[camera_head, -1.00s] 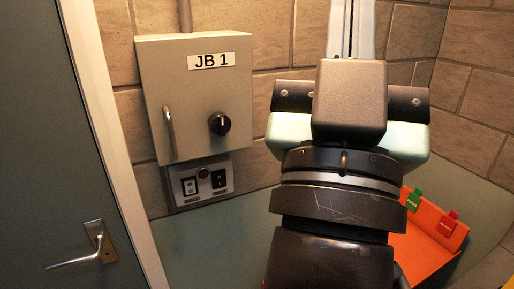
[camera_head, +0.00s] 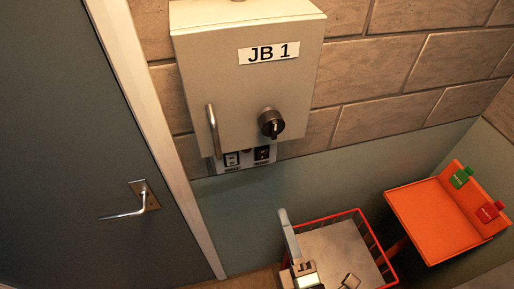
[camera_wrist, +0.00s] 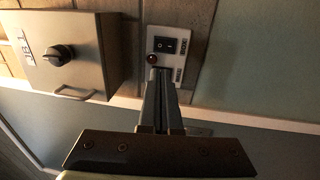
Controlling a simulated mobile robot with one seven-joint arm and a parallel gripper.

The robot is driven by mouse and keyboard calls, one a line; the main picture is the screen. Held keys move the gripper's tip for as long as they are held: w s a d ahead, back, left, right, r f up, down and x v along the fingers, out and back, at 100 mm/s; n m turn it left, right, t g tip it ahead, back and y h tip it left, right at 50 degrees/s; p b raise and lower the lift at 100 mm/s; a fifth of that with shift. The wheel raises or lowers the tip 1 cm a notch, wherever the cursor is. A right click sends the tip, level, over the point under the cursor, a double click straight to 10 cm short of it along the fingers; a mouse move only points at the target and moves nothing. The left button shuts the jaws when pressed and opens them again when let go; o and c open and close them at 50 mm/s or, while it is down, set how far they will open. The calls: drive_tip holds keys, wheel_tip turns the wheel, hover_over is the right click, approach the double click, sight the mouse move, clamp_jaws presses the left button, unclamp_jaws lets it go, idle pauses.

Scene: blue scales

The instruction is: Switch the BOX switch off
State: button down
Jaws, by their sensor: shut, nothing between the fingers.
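The switch panel (camera_head: 245,159) sits under the grey JB 1 box (camera_head: 243,85), partly cut off by the box's lower edge. It carries a left switch (camera_head: 231,159) with a light surround and a black right switch (camera_head: 263,154). The wrist view shows the panel turned sideways, with one black rocker (camera_wrist: 166,45) and a dark red round lamp (camera_wrist: 152,59). Labels are too small to read, and I cannot tell the rocker positions. My gripper (camera_wrist: 161,73) is shut and empty; its fingertips overlap the panel's lower end and hide the other switch. Contact is unclear.
The box has a black knob (camera_head: 271,123) and a bar handle (camera_head: 213,131). A door (camera_head: 75,130) with a lever handle (camera_head: 130,213) stands at left. A red wire basket (camera_head: 334,218) and an orange tray (camera_head: 440,212) are at lower right.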

drive_tip(key=shift+s, duration=0.1)
drive_tip(key=p, duration=0.3)
approach(261, 152)
drive_tip(key=x, duration=0.5)
drive_tip(key=shift+w, duration=0.2)
drive_tip(key=shift+x, duration=0.75)
drive_tip(key=shift+a, duration=0.1)
